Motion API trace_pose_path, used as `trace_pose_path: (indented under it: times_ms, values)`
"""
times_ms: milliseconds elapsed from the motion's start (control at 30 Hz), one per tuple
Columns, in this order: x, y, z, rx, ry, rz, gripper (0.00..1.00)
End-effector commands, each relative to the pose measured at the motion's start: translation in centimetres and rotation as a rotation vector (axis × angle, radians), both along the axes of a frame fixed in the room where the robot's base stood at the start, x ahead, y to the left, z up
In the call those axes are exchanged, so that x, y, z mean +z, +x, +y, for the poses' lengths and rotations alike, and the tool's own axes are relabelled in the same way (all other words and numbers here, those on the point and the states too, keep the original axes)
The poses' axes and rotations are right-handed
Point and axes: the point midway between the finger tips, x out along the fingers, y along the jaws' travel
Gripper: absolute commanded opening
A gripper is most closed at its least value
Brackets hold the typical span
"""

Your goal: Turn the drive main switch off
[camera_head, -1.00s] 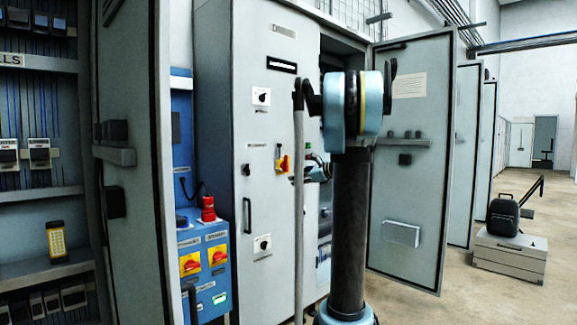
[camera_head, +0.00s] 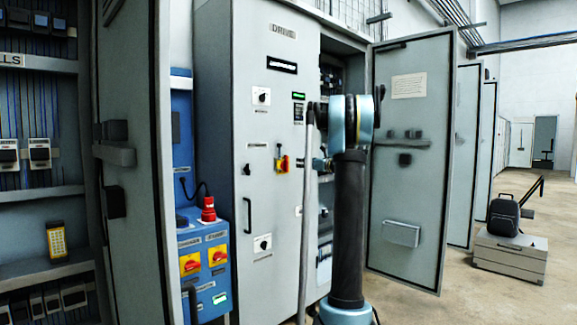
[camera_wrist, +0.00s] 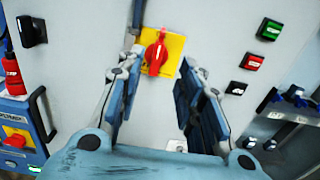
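The drive main switch is a red rotary handle on a yellow plate, on the front of the grey cabinet labelled DRIVE (camera_head: 283,45). In the head view the switch (camera_head: 284,164) is small, left of my arm. In the wrist view the red handle (camera_wrist: 155,56) stands roughly upright in the picture, near the top centre. My gripper (camera_wrist: 160,75) is open, with one finger to each side of the handle and an empty gap between them. I see no contact with the handle. In the head view my gripper is mostly hidden behind my arm.
A black knob (camera_wrist: 32,31) is left of the switch; green (camera_wrist: 269,29) and red (camera_wrist: 251,62) buttons are right. The cabinet's open door (camera_head: 410,180) stands right of my arm. A blue box (camera_head: 205,262) with two similar red-yellow switches stands left.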

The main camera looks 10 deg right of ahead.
Motion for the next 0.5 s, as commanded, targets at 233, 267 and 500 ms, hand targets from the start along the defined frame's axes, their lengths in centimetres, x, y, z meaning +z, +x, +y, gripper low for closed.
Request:
trace_pose_path:
  times_ms: [233, 267, 500]
  values:
    - [0.0, 3.6, 2.7, 0.003, -0.001, -0.001, 0.34]
    - [0.0, 4.1, 3.0, 0.002, -0.001, -0.001, 0.34]
    - [0.0, 7.0, 5.2, 0.003, -0.001, -0.001, 0.34]
